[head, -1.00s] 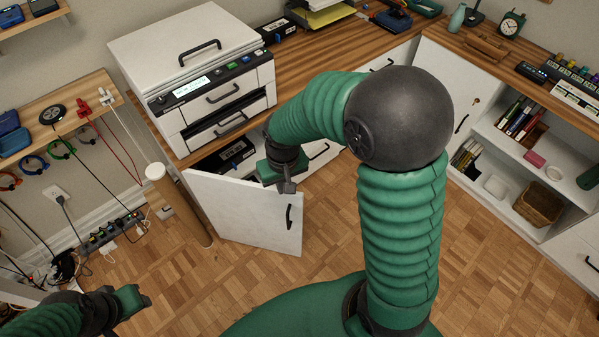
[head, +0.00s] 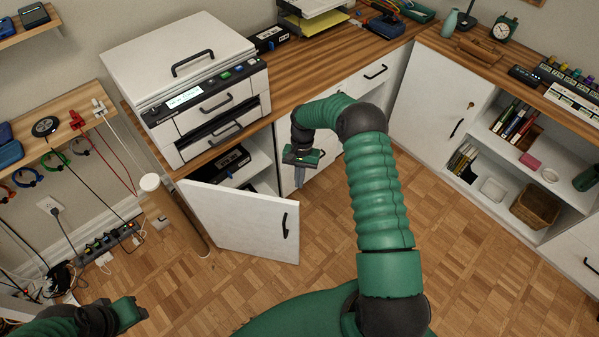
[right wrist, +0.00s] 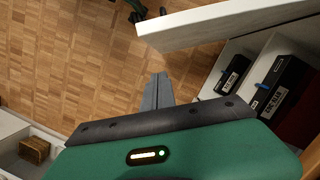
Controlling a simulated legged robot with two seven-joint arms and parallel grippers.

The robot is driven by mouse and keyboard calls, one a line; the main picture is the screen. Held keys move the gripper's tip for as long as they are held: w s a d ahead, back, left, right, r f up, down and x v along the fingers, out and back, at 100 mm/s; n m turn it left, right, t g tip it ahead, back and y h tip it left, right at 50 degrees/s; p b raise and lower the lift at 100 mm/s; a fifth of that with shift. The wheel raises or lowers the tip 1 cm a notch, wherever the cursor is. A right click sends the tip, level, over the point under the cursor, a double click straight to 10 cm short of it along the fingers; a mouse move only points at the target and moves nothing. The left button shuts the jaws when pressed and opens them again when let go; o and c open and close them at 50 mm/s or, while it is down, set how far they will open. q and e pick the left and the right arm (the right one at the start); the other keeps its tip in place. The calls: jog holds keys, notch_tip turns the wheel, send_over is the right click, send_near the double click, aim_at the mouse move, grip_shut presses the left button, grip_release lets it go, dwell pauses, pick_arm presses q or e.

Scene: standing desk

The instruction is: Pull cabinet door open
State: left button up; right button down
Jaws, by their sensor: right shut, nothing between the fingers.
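The white cabinet door (head: 235,222) under the printer stands swung well open in the head view. Its black handle (head: 284,223) is on the outer face near the free edge. My right gripper (head: 328,181) is shut and empty, to the right of the door's free edge and apart from the handle. In the right wrist view the shut fingers (right wrist: 156,91) point toward the floor, and the door (right wrist: 230,24) crosses the top right. My left gripper (head: 140,312) is at the bottom left, far from the door; its fingers are too unclear to tell.
The open cabinet shows a shelf with a black box (head: 222,165), also seen in the right wrist view (right wrist: 285,88). A printer (head: 190,85) stands on the counter above. A cardboard tube (head: 172,210) stands left of the door. The parquet floor (head: 225,300) before it is clear.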

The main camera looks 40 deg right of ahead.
jog(key=s+a+f, duration=0.1)
jog(key=a, duration=0.1)
jog(key=s+a+f+p, duration=0.1)
jog(key=s+f, duration=0.1)
jog(key=shift+a+f, duration=0.1)
jog(key=shift+a, duration=0.25)
jog(key=shift+s, duration=0.15)
